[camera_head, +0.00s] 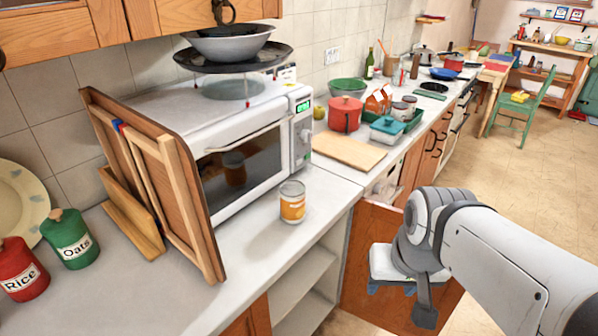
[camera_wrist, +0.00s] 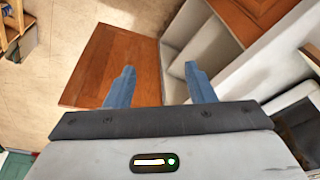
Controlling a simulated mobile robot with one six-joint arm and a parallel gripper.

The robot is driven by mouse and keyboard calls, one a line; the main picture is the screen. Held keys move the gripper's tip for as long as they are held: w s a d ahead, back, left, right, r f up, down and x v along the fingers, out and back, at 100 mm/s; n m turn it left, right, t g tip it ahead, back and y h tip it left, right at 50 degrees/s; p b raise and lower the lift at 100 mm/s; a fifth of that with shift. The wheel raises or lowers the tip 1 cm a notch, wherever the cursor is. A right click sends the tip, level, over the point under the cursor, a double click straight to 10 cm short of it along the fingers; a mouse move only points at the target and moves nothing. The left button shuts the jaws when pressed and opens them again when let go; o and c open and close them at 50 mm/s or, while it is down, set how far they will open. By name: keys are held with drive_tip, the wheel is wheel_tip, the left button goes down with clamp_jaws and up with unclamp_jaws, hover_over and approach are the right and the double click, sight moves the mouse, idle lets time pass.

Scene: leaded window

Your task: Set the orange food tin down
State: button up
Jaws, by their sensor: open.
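The orange food tin (camera_head: 292,202) stands upright on the white worktop, in front of the microwave and near the worktop's front edge. It has an orange label and a bare metal top. My gripper (camera_head: 392,288) is apart from it, to the right and lower, in front of the open cabinet door. In the wrist view the two blue fingers of my gripper (camera_wrist: 158,88) are spread with nothing between them. The tin is not seen in the wrist view.
A microwave (camera_head: 245,150) stands behind the tin. A wooden rack (camera_head: 165,190) with boards is to its left. Oats (camera_head: 70,238) and rice (camera_head: 20,270) jars stand at far left. An open cabinet door (camera_head: 375,265) hangs below the worktop. Bare worktop lies left of the tin.

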drive_tip(key=o, duration=0.6)
drive_tip(key=w+a+f+m+g+y+b, duration=0.2)
drive_tip(key=a+f+m+y, duration=0.2)
drive_tip(key=a, duration=0.6)
drive_tip(key=shift+w+a+f+m+y+b, duration=0.4)
drive_tip(key=shift+m+y, duration=0.1)
drive_tip(key=shift+y, duration=0.5)
drive_tip(key=shift+o, duration=1.4)
drive_tip(key=w+a+m+y+b, duration=0.2)
drive_tip(key=w+a+m+y, duration=0.3)
drive_tip(key=w+a, duration=0.1)
drive_tip(key=shift+w+a+f+m+t, duration=0.25)
drive_tip(key=shift+f+m+t, duration=0.05)
drive_tip(key=shift+m+t, duration=0.1)
drive_tip(key=m+t+b, duration=0.4)
drive_tip(key=m+t, duration=0.8)
drive_tip(key=m, duration=0.4)
approach(293, 200)
drive_tip(key=shift+y, duration=0.3)
drive_tip(key=w+f, duration=0.1)
drive_tip(key=w+a+f, duration=0.1)
drive_tip(key=w, duration=0.1)
drive_tip(key=w+a+f, duration=0.1)
drive_tip(key=w, duration=0.1)
drive_tip(key=shift+w+f, duration=0.1)
drive_tip(key=shift+w+a+m, duration=0.1)
drive_tip(key=shift+w+m, duration=0.2)
drive_tip(key=shift+w, duration=0.05)
drive_tip(key=shift+p+x, duration=0.7)
drive_tip(key=shift+x, duration=2.85)
